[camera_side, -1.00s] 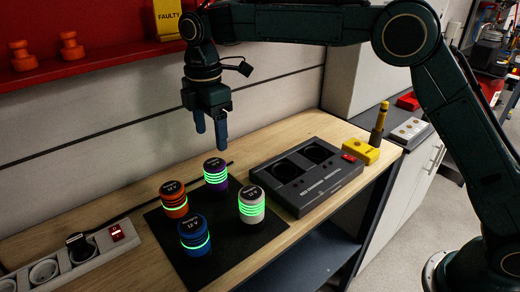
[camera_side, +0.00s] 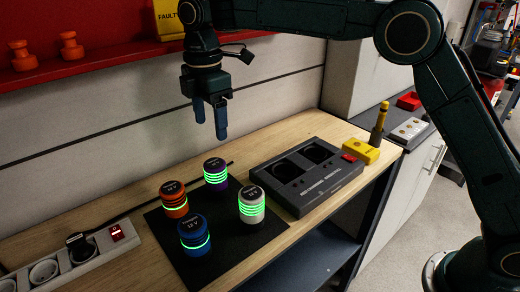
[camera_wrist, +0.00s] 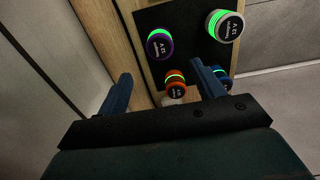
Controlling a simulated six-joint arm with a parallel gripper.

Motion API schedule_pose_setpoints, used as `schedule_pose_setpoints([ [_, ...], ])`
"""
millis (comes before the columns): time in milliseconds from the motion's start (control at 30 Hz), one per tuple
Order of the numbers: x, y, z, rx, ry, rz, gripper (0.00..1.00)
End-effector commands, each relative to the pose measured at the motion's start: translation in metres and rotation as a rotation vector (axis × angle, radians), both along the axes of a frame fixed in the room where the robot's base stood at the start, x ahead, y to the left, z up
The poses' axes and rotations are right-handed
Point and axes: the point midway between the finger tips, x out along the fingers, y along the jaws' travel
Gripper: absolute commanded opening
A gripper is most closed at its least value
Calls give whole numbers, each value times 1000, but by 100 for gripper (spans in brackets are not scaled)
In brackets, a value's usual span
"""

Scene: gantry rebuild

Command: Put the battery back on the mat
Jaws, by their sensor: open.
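Several cylindrical batteries with glowing green bands stand upright on the dark mat (camera_side: 171,226). They are an orange battery (camera_side: 173,203), a purple battery (camera_side: 216,174), a white battery (camera_side: 251,207) and a blue battery (camera_side: 195,240). My gripper (camera_side: 210,122) is open and empty, above and behind the purple battery in the side view. In the wrist view its blue fingers stand apart (camera_wrist: 163,85). There the purple battery (camera_wrist: 159,44), white battery (camera_wrist: 224,26) and orange battery (camera_wrist: 176,85) show beyond the fingers. The blue battery is partly hidden by a finger.
A grey charger (camera_side: 306,172) with two empty round wells lies right of the mat. A yellow block (camera_side: 361,150) stands beyond it. A power strip (camera_side: 75,258) lies at the left. A red shelf (camera_side: 85,66) hangs on the wall behind.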

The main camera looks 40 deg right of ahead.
Motion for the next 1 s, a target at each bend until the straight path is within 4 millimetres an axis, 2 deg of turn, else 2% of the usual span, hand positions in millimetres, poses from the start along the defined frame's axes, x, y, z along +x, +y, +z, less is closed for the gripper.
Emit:
schedule_pose_setpoints([
  [167,-8,-13,13,8,-18,-57,68],
  [367,-28,-42,39,28,-58,-196,68],
  [700,-88,-101,76,82,-140,-505,68],
  [1000,-152,-146,89,142,-211,-777,68],
])
